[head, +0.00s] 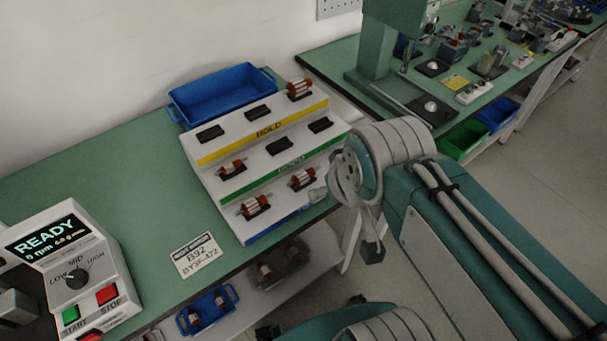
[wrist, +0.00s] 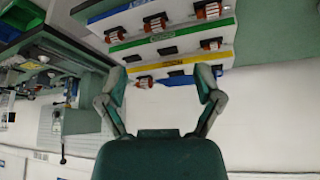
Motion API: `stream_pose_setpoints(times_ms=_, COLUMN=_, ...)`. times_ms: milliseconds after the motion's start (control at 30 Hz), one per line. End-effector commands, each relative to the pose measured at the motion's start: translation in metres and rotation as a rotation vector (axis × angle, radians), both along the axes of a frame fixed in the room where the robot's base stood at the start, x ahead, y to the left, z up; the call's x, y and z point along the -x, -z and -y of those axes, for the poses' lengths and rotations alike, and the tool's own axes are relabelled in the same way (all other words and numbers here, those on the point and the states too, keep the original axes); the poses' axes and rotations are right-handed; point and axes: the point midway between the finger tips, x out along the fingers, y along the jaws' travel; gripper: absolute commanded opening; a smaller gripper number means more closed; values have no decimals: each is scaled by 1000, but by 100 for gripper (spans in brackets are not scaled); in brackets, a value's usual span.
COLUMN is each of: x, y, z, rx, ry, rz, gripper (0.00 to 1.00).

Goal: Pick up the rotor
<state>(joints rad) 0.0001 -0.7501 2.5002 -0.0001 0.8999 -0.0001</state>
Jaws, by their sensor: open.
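Several rotors with copper-red ends and silver middles sit in black cradles on a white stepped stand (head: 215,150). In the head view one rotor (head: 299,88) is on the top step at right. Another rotor (head: 231,168) is at left below the yellow strip, and two more, a front-right rotor (head: 302,178) and a front-left rotor (head: 254,207), are below the green strip. The wrist view shows rotors upside down, one rotor (wrist: 145,81) appearing between the fingers.
An empty blue bin (head: 222,92) stands behind the stand on the green bench (head: 130,220). A control box reading READY (head: 75,270) is at left. A blue tray (head: 207,310) with parts lies on the lower shelf. A second bench (head: 335,62) is at right.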

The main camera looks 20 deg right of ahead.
Motion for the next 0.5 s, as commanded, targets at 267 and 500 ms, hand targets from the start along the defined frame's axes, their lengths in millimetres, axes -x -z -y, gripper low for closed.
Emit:
stream_pose_setpoints(times_ms=267, x=-1, y=0, z=0, rx=5, ry=-7, rz=-3, gripper=91)
stream_pose_setpoints(times_ms=500, x=-36, y=9, z=1, rx=193, ry=-287, rz=-109, gripper=91)
